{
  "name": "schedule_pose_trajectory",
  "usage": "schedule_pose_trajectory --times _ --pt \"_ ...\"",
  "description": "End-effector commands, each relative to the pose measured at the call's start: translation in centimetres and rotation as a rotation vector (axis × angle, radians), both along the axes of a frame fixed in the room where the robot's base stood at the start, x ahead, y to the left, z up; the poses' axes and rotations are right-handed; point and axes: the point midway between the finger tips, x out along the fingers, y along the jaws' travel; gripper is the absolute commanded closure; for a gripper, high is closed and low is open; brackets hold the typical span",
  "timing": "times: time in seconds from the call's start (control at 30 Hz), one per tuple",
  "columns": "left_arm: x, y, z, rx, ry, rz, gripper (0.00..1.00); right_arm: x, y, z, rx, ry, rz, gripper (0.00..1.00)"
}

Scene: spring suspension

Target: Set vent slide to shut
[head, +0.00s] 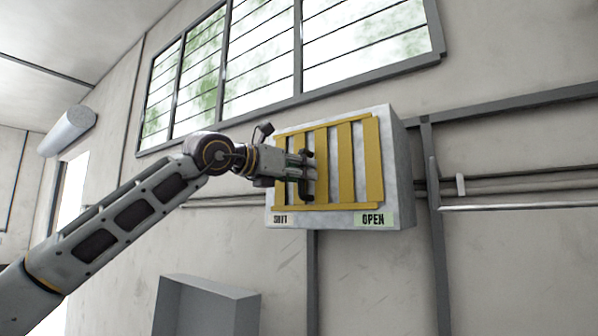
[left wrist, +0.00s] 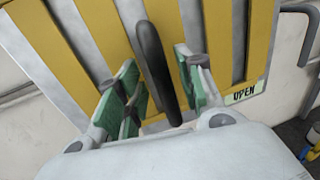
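The vent (head: 398,160) is a pale grey box on the wall with a yellow slatted slide (head: 373,160) on its front. A SHUT label (head: 281,219) is at its lower left. An OPEN label (head: 373,219) at its lower right has a pale green backing and also shows in the left wrist view (left wrist: 244,94). A dark upright handle (left wrist: 158,70) stands out from the slide. My left gripper (head: 306,174) is at the handle. In the left wrist view its green-padded fingers (left wrist: 166,88) are apart, one on each side of the handle, with gaps visible. My right gripper is out of view.
Barred windows (head: 270,55) are above the vent. A grey rail and pipes (head: 510,190) run along the wall to the right. A grey box-shaped unit (head: 205,305) stands below left. The space in front of the vent looks clear.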

Motion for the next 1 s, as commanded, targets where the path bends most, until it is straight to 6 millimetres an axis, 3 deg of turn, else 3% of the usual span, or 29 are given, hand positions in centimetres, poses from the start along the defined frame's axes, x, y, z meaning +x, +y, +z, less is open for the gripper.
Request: schedule_pose_trajectory --times 0.37,1.0 --pt "-1.3 1.5 0.0 -0.001 0.001 0.0 0.63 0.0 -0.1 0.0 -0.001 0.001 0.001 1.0" --pt "-6.6 7.0 0.0 -0.001 0.0 0.002 0.63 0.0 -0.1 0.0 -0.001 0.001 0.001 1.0"
